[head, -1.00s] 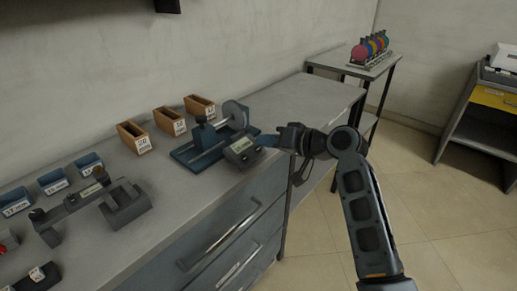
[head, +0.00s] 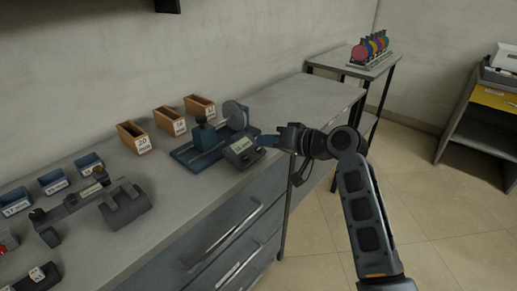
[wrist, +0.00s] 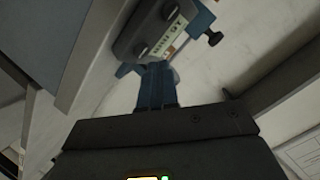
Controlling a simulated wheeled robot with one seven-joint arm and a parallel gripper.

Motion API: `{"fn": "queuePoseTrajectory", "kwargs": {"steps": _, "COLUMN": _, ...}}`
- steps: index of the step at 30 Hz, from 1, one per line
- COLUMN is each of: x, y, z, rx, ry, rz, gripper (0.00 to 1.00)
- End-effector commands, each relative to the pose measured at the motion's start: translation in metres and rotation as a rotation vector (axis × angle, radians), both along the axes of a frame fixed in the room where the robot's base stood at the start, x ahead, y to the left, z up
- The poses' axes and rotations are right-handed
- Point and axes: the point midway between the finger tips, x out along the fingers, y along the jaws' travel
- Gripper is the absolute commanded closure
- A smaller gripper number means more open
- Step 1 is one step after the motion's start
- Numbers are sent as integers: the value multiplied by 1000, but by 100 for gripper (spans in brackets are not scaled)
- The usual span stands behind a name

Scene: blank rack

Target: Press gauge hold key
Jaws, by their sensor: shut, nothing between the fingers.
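The gauge's dark grey display box (head: 242,152) stands near the front edge of the bench, beside a blue bench fixture (head: 203,143). My gripper (head: 264,140) is shut and empty, its blue fingers level and pointing left at the right side of the box. In the wrist view, my shut fingers (wrist: 156,72) point up toward the box (wrist: 145,32), which has a pale green screen. Small marks and a round feature sit near the screen; the hold key cannot be made out clearly. Whether the fingertips touch the box cannot be told.
Wooden bins (head: 134,138) and blue bins (head: 53,182) stand along the back. A side table (head: 345,66) holds coloured discs (head: 370,47). The bench's right end is clear.

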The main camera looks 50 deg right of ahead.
Motion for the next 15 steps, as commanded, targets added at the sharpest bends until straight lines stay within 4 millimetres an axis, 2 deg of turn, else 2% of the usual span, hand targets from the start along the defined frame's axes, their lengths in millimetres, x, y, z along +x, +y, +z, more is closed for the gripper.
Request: {"fn": "queuePoseTrajectory", "kwargs": {"steps": 15, "x": 4, "y": 0, "z": -8, "rx": -1, "ry": 0, "rz": 0, "gripper": 100}}
